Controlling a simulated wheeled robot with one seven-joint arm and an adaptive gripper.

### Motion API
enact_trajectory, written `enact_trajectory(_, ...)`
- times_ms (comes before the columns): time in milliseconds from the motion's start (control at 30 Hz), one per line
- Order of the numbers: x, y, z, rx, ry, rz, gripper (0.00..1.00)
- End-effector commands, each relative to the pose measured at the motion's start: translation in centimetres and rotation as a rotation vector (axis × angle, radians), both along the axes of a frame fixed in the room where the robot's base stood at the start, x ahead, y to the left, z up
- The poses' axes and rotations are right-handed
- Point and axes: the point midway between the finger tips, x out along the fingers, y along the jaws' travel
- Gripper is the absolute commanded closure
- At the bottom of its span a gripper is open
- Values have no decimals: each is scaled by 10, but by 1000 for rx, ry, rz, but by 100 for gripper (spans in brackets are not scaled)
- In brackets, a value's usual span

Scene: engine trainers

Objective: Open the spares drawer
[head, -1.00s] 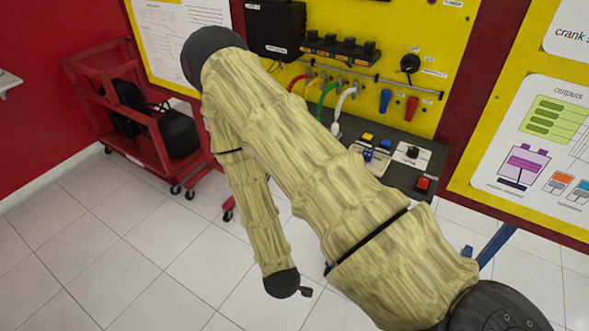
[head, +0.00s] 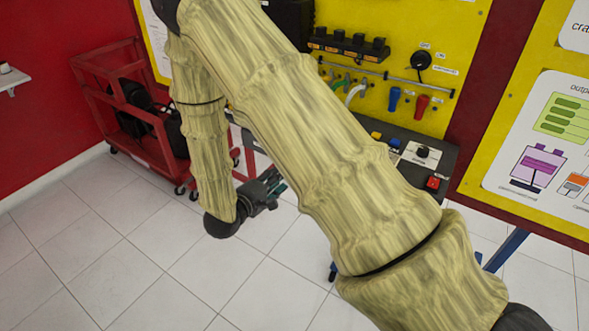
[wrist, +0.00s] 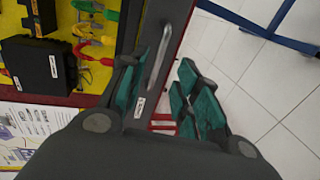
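The spares drawer shows in the wrist view as a narrow dark front (wrist: 153,25) with a long silver bar handle (wrist: 159,58) and a small white label. Its wording is too small to read. My gripper (wrist: 160,92) is open, with teal pads on both sides of the view. The handle appears between the two finger lines, nearer the left finger; I cannot tell how far ahead it is, and no grip shows. In the head view my gripper (head: 272,186) is low beside the bench, partly behind my arm. The drawer front is hidden there.
The yellow trainer panel (head: 450,45) carries coloured leads and plugs above a dark bench top (head: 440,160) with switches. A red trolley (head: 110,75) stands at the left. White floor tiles are clear in front. Blue stand legs (head: 505,248) show at the right.

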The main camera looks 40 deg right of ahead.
Motion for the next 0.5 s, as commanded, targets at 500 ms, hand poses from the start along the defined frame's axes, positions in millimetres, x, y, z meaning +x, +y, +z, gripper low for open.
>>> enact_trajectory(500,29,-71,-16,3,-1,0,68)
